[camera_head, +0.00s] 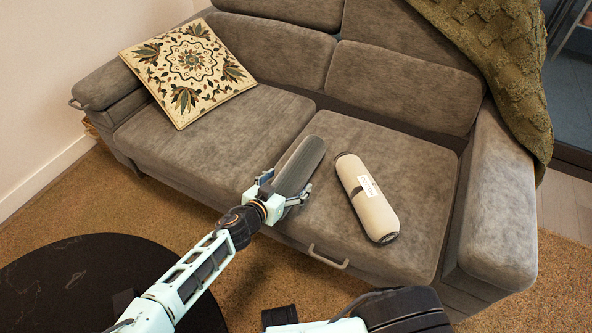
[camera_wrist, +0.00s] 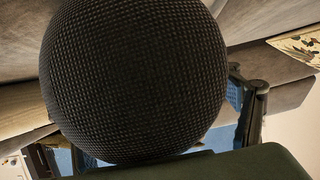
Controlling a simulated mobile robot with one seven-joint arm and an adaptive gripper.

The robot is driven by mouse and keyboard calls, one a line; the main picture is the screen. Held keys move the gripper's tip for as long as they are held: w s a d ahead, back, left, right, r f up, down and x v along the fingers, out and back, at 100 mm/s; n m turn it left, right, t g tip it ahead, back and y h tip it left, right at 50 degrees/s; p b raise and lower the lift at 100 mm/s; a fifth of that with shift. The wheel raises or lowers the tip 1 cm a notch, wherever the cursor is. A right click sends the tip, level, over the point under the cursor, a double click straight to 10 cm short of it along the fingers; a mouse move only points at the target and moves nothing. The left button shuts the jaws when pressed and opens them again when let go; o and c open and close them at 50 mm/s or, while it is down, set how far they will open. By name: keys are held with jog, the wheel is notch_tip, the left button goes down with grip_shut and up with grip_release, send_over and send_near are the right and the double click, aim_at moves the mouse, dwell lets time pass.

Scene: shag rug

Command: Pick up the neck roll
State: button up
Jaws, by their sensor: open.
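A long dark grey roll (camera_head: 301,163), which looks like the neck roll, lies on the right seat of the sofa near the gap between the seats. Its near end is at my gripper (camera_head: 286,187), with one finger on each side. In the wrist view its round, woven dark end (camera_wrist: 135,75) fills most of the picture and hides much of my gripper (camera_wrist: 150,125). The jaws are open around this end. I cannot tell whether the fingers touch it.
A beige cylinder (camera_head: 367,199) with dark ends and a white label lies to the right on the same sofa (camera_head: 420,165). A patterned cushion (camera_head: 188,72) rests at the left. A green throw (camera_head: 505,60) covers the right back. A round black table (camera_head: 75,285) stands at lower left.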

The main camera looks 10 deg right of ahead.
jog(key=shift+c, duration=0.4)
jog(key=c, duration=1.4)
jog(key=shift+o, duration=0.2)
jog(key=shift+r, duration=0.15)
